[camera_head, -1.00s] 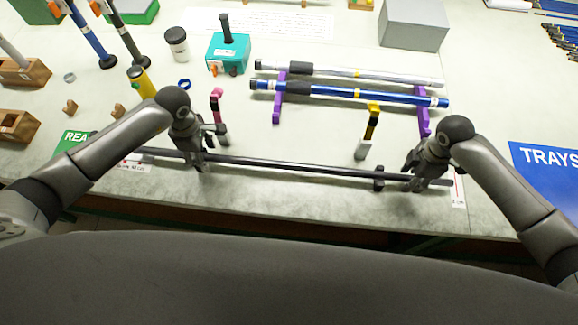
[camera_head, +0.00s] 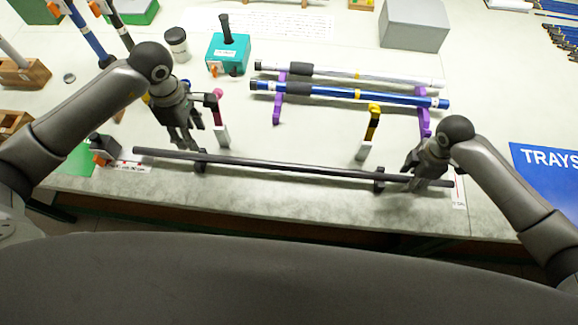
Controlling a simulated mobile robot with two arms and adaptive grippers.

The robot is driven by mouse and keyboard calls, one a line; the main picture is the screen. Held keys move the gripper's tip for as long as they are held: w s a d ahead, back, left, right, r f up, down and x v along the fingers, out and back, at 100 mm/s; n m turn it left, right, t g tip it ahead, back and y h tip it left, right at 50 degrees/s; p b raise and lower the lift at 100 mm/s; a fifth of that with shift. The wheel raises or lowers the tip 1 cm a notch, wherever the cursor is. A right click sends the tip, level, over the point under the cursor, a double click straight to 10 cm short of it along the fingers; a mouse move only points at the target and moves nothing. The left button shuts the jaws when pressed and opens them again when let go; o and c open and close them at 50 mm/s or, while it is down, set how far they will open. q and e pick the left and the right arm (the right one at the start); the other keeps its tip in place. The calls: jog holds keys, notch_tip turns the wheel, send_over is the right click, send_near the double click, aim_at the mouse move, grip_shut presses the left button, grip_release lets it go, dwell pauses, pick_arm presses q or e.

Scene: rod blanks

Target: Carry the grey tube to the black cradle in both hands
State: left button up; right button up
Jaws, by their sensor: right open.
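The long dark grey tube (camera_head: 290,167) lies across the front of the table. It rests on the black cradle, whose left support (camera_head: 200,166) and right support (camera_head: 379,186) show under it. My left gripper (camera_head: 187,143) is above and behind the tube's left part, apart from it, and looks open and empty. My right gripper (camera_head: 412,178) is open at the tube's right end, with its fingers still around or beside it; I cannot tell if they touch.
Behind the tube stand a pink-topped post (camera_head: 220,125) and a yellow-topped post (camera_head: 370,130). A purple rack (camera_head: 424,120) holds a white rod (camera_head: 360,75) and a blue rod (camera_head: 350,94). A teal box (camera_head: 228,55) stands behind. A blue TRAYS sign (camera_head: 548,170) lies at right.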

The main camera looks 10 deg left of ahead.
jog(key=o, duration=0.8)
jog(key=shift+r, duration=0.1)
notch_tip(320, 180, up, 12)
dwell(0.4)
dwell(0.5)
